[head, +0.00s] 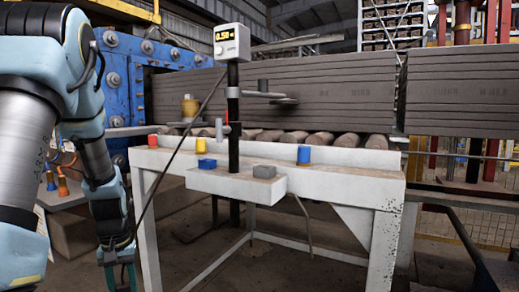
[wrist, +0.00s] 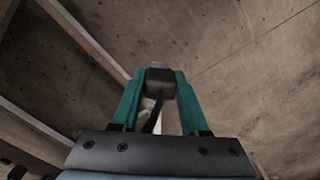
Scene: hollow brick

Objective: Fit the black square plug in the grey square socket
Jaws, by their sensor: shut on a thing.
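My gripper (wrist: 160,88) has teal fingers shut on the black square plug (wrist: 160,82), seen in the wrist view with a dark cable trailing back from it. In the head view my gripper (head: 122,279) hangs low at the left, left of and below the white table, and the plug cannot be made out there. A grey square block (head: 264,172), which looks like the socket, sits on the white front ledge (head: 220,183), right of the black post. My gripper is well apart from it.
A black post (head: 234,130) with a display box (head: 231,42) stands on the ledge. A blue block (head: 207,163) sits left of the post. Yellow (head: 201,145), red (head: 153,141) and blue (head: 304,154) pieces line the white table (head: 340,182). A dark cable (head: 172,162) slants down towards my gripper.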

